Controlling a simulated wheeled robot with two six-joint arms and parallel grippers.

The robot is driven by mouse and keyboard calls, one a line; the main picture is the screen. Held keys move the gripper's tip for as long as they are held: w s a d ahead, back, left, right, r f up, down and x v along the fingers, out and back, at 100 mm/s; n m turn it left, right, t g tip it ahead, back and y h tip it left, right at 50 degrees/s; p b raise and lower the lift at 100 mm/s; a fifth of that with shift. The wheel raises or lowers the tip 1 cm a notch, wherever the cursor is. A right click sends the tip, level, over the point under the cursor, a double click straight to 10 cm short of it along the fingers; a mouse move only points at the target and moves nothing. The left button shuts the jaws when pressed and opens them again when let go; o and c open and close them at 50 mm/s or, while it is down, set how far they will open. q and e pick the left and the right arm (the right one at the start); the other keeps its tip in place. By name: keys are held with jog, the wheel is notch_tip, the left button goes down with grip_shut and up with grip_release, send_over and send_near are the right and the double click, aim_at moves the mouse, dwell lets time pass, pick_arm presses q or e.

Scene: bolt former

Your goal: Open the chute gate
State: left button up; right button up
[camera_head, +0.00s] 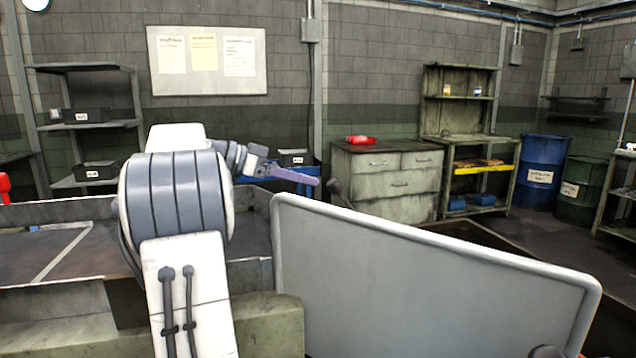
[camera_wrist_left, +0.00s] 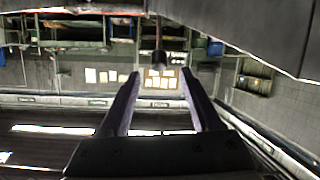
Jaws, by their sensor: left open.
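My left gripper (camera_head: 314,181) reaches out to the right past the near grey panel in the head view. In the left wrist view its two fingers (camera_wrist_left: 161,80) are spread apart with nothing clamped between them. A dark handle with a rounded end (camera_head: 336,187) stands just right of the fingertips. It also shows in the left wrist view (camera_wrist_left: 159,58), lined up with the gap between the fingers and apart from both. I cannot tell for sure which part is the chute gate; the handle's lower end is hidden behind the large light grey panel (camera_head: 430,275).
A metal trough (camera_head: 60,262) lies left, partly behind my arm. Open floor lies at right.

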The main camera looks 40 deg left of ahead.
pick_arm(q)
jog(key=shift+v, duration=2.35)
